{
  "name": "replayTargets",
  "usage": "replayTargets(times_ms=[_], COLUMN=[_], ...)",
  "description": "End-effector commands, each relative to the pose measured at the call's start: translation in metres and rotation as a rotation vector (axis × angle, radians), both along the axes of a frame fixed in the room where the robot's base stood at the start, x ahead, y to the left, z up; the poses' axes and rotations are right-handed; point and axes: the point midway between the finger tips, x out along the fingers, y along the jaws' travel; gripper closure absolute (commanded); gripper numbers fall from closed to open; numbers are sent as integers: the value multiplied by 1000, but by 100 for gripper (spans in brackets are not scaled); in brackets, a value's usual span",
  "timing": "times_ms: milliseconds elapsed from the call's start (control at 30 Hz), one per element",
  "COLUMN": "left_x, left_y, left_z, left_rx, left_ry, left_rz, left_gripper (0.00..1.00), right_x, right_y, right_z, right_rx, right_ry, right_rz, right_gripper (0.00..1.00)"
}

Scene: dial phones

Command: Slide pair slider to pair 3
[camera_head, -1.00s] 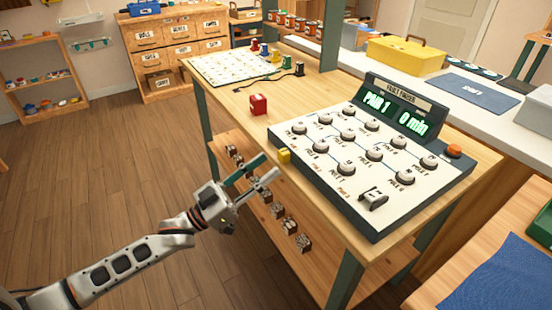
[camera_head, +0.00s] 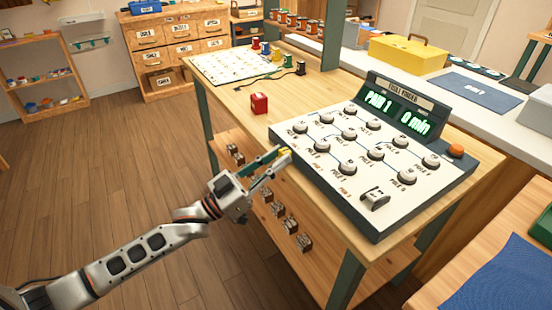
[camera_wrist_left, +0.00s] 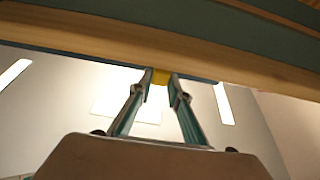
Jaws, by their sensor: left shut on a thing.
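The fault finder console (camera_head: 370,165) stands on the wooden table, with several round knobs on its white face. Its green display (camera_head: 395,113) reads "PAIR 1" and "0 min". The yellow pair slider (camera_head: 286,152) sits at the console's left front edge, near the end by the red box. My left gripper (camera_head: 283,157) is at that edge, its fingers shut on the slider. In the left wrist view, the yellow slider (camera_wrist_left: 160,76) shows between the two fingertips. The fingers cover part of the slider. My right gripper is not in view.
A red box (camera_head: 259,103) stands on the table behind the gripper. A silver switch (camera_head: 375,198) and an orange button (camera_head: 456,150) are on the console. The wooden table edge (camera_wrist_left: 220,60) runs close past the fingers. A lower shelf holds several small blocks.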

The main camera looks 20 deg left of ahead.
Motion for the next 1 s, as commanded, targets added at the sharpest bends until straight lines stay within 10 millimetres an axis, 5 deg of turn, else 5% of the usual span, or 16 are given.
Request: replayTargets(times_ms=[300, 700, 1000], left_x=[-31, -91, -111], left_y=[-41, -118, -143], left_z=[9, 6, 2], left_rx=[-8, -6, -2], left_ry=[-7, -3, -3], left_rz=[-3, -2, -1], left_gripper=[100, 100, 100], right_x=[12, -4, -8], right_y=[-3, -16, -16], right_z=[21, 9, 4], right_rx=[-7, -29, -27], right_ry=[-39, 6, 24], right_rz=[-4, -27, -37], right_gripper=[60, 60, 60])
